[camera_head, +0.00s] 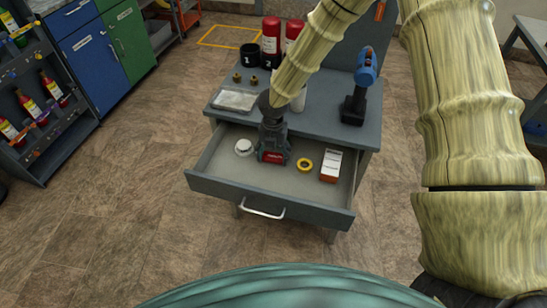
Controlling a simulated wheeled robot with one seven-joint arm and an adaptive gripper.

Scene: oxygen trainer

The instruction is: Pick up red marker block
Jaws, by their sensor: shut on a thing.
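The red marker block (274,156) is inside the open drawer, low between the fingers of my gripper (273,159). Only a small red part of it shows; the dark fingers and gripper body hide the rest. My gripper points down into the drawer and is shut on the block. I cannot tell whether the block touches the drawer floor. The grey drawer (258,203) is pulled out from the grey workbench (318,112).
In the drawer, a white round object (244,147) lies left of my gripper; a yellow ring (304,164) and a white-orange box (331,166) lie right. A blue drill (364,75), silver tray (235,99) and red canisters (271,36) stand on the bench. The drawer walls surround the gripper.

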